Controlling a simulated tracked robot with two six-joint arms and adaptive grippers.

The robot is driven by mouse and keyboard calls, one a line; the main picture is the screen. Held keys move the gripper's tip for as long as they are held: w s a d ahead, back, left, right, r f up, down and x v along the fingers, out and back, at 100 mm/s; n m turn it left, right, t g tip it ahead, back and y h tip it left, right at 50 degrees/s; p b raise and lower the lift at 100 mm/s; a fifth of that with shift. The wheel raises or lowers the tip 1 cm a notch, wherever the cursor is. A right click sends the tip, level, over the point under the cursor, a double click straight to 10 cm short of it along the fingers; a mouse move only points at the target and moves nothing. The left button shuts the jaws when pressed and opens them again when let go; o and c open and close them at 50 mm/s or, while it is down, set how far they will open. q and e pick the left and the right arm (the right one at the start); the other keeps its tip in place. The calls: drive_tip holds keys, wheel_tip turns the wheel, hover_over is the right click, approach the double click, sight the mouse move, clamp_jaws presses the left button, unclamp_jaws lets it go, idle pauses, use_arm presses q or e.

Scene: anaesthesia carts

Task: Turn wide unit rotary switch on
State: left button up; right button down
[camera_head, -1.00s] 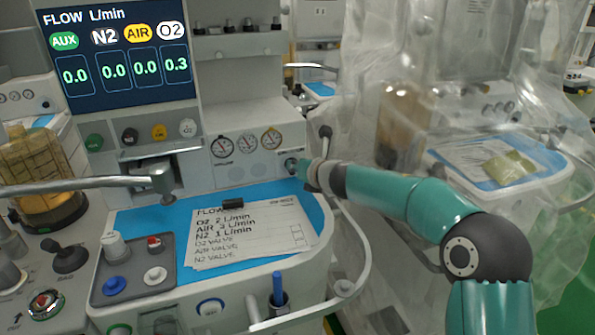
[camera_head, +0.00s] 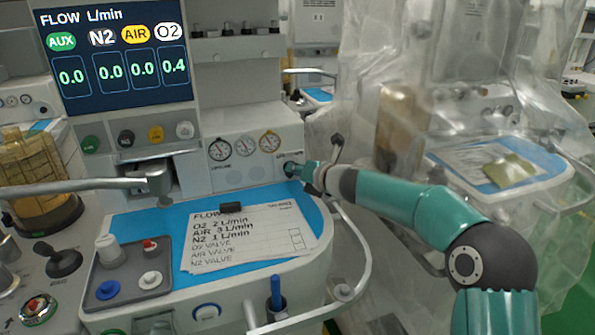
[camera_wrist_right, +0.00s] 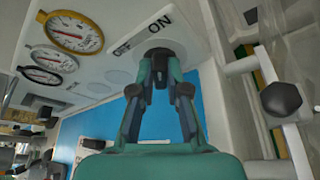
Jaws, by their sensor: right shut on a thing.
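The rotary switch (camera_head: 291,168) is a dark knob on the white front panel of the cart, right of the round gauges. My right gripper (camera_head: 300,169) reaches it from the right. In the right wrist view the dark switch (camera_wrist_right: 158,54) sits beside the OFF and ON lettering. The teal fingers of my right gripper (camera_wrist_right: 160,78) are shut on its dark handle. The fingers partly hide the handle, so I cannot tell exactly which label it points to. My left gripper is not in view.
A flow display (camera_head: 115,55) reads 0.4 under O2. A paper list (camera_head: 245,235) lies on the blue tray surface. A curved metal rail (camera_head: 362,255) passes below my right arm. A plastic-covered cart (camera_head: 480,110) stands to the right.

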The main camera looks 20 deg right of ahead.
drive_tip(key=shift+f, duration=0.1)
drive_tip(key=c, duration=1.2)
unclamp_jaws()
drive_tip(key=shift+o, duration=0.2)
drive_tip(key=shift+s+d+r, duration=0.2)
drive_tip(key=shift+s+r, duration=0.05)
drive_tip(key=shift+s, duration=0.25)
drive_tip(key=v, duration=1)
drive_tip(key=shift+s, duration=0.45)
